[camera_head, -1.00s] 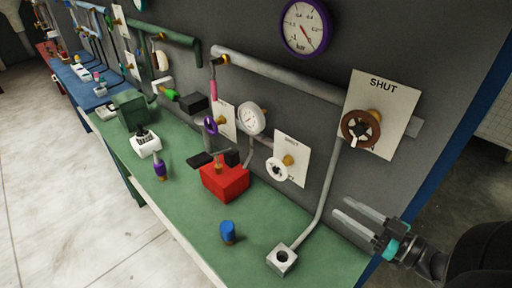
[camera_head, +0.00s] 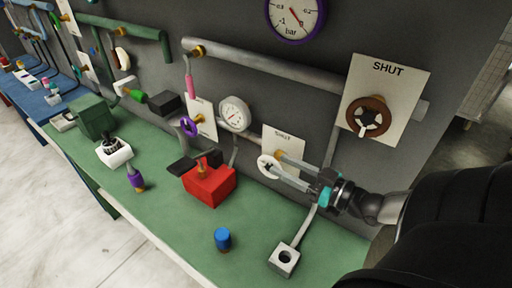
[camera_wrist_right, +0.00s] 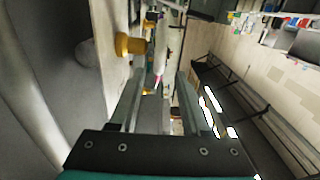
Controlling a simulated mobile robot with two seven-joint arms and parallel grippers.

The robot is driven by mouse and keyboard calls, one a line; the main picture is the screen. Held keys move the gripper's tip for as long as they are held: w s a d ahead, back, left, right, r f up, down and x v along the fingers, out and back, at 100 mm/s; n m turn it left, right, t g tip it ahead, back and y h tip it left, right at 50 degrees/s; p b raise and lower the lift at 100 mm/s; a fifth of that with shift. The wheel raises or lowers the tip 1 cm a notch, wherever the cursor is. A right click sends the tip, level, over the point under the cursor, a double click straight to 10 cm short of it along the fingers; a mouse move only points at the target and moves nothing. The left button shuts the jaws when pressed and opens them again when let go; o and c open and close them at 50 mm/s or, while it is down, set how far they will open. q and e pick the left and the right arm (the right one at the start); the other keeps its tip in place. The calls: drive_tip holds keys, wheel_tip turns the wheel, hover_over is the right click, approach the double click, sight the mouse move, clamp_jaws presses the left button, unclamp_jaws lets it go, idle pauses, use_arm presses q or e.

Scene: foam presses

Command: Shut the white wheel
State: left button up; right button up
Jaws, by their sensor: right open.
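The white wheel (camera_head: 263,163) is on a brass stem in front of a white plate with faint lettering, low on the grey wall. My right gripper (camera_head: 276,164) is open at the wheel, coming from the right. Its two fingertips reach the wheel's right side and cover part of it. In the right wrist view the white wheel (camera_wrist_right: 170,45) shows nearly edge-on beyond the open fingers, beside its brass stem (camera_wrist_right: 130,44). I cannot tell whether the fingers touch the wheel. My left gripper is not in view.
A brown wheel (camera_head: 368,117) sits on a SHUT plate (camera_head: 400,82) up to the right. A red block (camera_head: 210,187) with a dark handle stands left of the gripper. A blue-capped piece (camera_head: 222,238) and a grey square fitting (camera_head: 284,260) are on the green bench (camera_head: 185,235).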

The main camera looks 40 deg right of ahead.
sight(262, 156)
drive_tip(key=b+x, duration=0.1)
drive_tip(key=x, duration=0.5)
drive_tip(key=shift+w+b, duration=0.1)
drive_tip(key=shift+b, duration=0.25)
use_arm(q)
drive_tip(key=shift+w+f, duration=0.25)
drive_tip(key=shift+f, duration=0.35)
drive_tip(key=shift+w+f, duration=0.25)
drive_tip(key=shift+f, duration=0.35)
use_arm(e)
drive_tip(key=shift+x, duration=0.85)
drive_tip(key=shift+c, duration=0.4)
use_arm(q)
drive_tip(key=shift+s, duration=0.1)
use_arm(e)
clamp_jaws()
drive_tip(key=shift+a, duration=0.1)
